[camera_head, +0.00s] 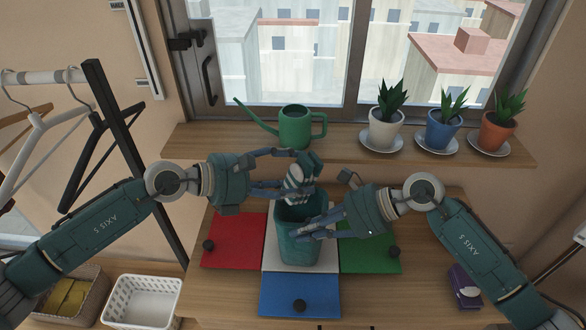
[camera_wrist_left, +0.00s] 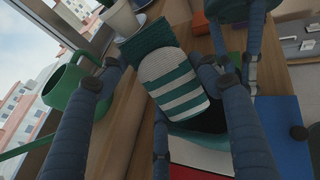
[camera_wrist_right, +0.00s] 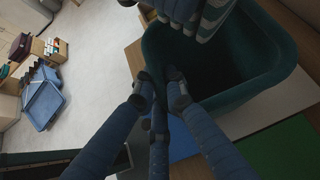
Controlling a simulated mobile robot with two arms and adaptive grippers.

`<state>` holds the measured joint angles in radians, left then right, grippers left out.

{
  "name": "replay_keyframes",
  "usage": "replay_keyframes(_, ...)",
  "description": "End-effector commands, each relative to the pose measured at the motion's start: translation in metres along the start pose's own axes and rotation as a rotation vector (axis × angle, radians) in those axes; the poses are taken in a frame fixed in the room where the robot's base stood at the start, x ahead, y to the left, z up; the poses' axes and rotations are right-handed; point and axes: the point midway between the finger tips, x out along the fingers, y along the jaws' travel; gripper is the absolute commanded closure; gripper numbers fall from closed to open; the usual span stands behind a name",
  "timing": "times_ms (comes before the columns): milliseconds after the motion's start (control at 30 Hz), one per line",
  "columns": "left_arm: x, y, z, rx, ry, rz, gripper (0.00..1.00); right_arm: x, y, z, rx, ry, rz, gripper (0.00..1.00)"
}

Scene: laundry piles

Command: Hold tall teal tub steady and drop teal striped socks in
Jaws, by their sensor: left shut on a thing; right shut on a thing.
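The tall teal tub (camera_head: 297,248) stands upright on a white square of the table. My right gripper (camera_head: 305,232) is shut on the tub's near wall; the right wrist view shows its fingers at the rim of the tub (camera_wrist_right: 262,75). The teal striped socks (camera_head: 296,186), a teal and white bundle, are above the tub's opening. My left gripper (camera_head: 283,172) is shut on the socks, which also show between its fingers in the left wrist view (camera_wrist_left: 172,82). The inside of the tub is dark.
Red (camera_head: 232,240), green (camera_head: 372,252) and blue (camera_head: 299,294) squares with dark knobs surround the tub. A green watering can (camera_head: 295,128) and several potted plants stand on the sill behind. A small purple box (camera_head: 464,284) lies at the right of the table.

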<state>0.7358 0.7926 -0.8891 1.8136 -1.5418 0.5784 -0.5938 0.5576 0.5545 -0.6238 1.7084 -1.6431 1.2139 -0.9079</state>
Motion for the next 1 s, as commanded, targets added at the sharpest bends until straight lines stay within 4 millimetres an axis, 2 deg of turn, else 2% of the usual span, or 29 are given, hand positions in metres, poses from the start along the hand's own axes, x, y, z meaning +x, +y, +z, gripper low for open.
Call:
replay_keyframes(400, 0.011, 0.0, -0.028, -0.001, -0.001, 0.0, 0.63, 0.001, 0.0, -0.002, 0.003, 0.004, 0.001, 1.0)
replay_keyframes(900, 0.013, -0.001, -0.043, -0.005, 0.015, -0.003, 0.63, 0.001, 0.002, -0.001, 0.001, 0.0, 0.007, 1.0)
replay_keyframes(933, 0.013, -0.001, -0.043, -0.005, 0.016, -0.003, 0.33, 0.001, 0.003, 0.0, 0.001, 0.0, 0.007, 1.0)
replay_keyframes(1000, 0.013, -0.001, -0.044, -0.005, 0.016, -0.003, 0.19, 0.001, 0.003, 0.0, 0.0, -0.001, 0.008, 1.0)
